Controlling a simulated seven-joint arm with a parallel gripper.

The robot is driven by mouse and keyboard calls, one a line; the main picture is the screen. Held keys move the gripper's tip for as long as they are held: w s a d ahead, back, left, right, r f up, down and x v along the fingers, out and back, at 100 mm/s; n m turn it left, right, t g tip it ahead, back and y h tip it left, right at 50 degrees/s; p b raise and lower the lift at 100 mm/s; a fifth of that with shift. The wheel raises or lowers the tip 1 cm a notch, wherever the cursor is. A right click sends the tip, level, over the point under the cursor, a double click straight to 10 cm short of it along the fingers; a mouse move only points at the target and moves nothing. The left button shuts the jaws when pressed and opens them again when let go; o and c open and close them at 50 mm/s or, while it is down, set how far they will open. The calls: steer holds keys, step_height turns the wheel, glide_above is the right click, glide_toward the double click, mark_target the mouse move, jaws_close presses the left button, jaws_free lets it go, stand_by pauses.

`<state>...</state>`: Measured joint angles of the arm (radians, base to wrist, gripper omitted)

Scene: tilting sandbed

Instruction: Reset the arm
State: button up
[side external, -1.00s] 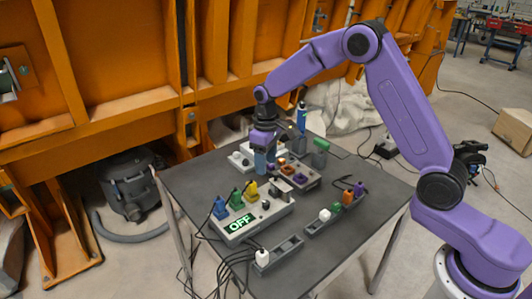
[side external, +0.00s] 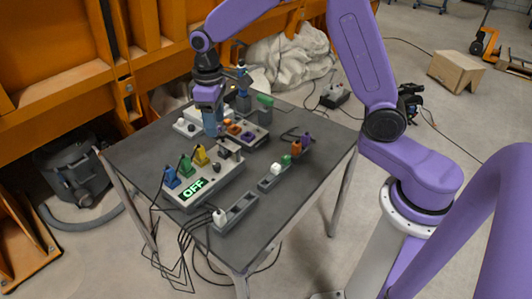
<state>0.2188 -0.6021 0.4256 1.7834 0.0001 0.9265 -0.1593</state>
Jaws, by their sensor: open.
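My purple arm reaches over the dark grey table (side external: 285,205). My gripper (side external: 213,132) points down near the back middle of the table, among the blocks and plugs. Its blue fingers hang beside a grey block with orange and purple parts (side external: 247,131). Whether the fingertips touch anything there is too small to tell. I see nothing clearly held between them.
A light grey box with a lit OFF sign (side external: 195,188) carries blue, green and yellow plugs. Two grey racks (side external: 236,212) stand nearer the front, with cables hanging off the table edge. Orange steel walls (side external: 60,60) stand behind. The table's front right is bare.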

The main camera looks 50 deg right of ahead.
steer(key=s+r+n, duration=0.2)
steer(key=s, duration=0.6)
steer(key=s+r+n, duration=0.1)
steer(key=s+r, duration=0.1)
steer(key=s, duration=0.6)
steer(key=s+d+n, duration=0.1)
steer(key=s+d, duration=0.2)
steer(key=s, duration=0.5)
steer(key=s+d+n, duration=0.2)
steer(key=s+d, duration=0.1)
steer(key=s, duration=0.4)
steer(key=shift+s+f, duration=0.3)
steer(key=shift+s, duration=0.1)
steer(key=shift+w+a, duration=0.1)
steer(key=shift+c, duration=0.4)
